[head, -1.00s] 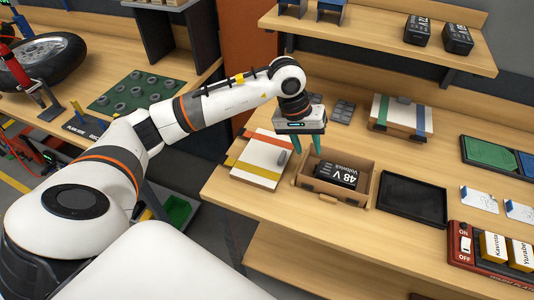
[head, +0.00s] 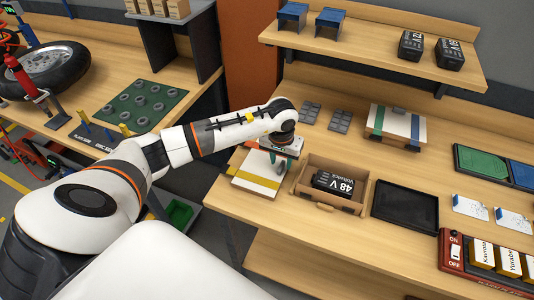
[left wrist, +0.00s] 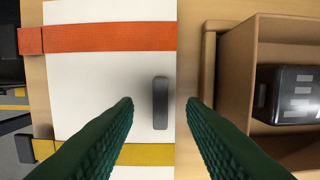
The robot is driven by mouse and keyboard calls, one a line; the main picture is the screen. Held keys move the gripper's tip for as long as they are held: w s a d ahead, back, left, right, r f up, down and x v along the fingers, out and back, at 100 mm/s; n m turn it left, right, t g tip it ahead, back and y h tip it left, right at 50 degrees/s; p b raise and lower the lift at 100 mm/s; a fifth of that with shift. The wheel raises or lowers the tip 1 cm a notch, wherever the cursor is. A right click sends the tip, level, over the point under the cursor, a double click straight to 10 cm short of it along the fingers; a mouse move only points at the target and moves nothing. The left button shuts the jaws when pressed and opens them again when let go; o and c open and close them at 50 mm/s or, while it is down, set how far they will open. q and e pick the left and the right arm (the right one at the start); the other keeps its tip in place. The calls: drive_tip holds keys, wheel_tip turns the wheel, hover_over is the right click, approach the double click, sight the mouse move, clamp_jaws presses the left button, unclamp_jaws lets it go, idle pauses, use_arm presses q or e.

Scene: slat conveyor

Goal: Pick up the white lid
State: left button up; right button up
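A white lid (head: 257,165) with an orange and a yellow band lies on the bench, left of an open brown box. In the left wrist view the lid (left wrist: 100,95) has a dark grey bar handle (left wrist: 160,103) near its right edge. My left gripper (head: 277,165) is over the lid's handle side, with green fingers pointing down. In the left wrist view the fingers (left wrist: 160,104) are apart, one on each side of the handle, with gaps to it. The left gripper is empty. My right gripper is not in view.
The brown box (head: 312,193) holds a black 48 V battery (head: 333,184). A black tray (head: 405,207) is right of it. A second white lid (head: 393,121) with green and blue bands sits behind. A shelf (head: 375,40) hangs over the bench's back.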

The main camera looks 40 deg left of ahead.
use_arm(q)
drive_tip(key=shift+w+f, duration=0.15)
drive_tip(key=shift+f, duration=1.05)
clamp_jaws()
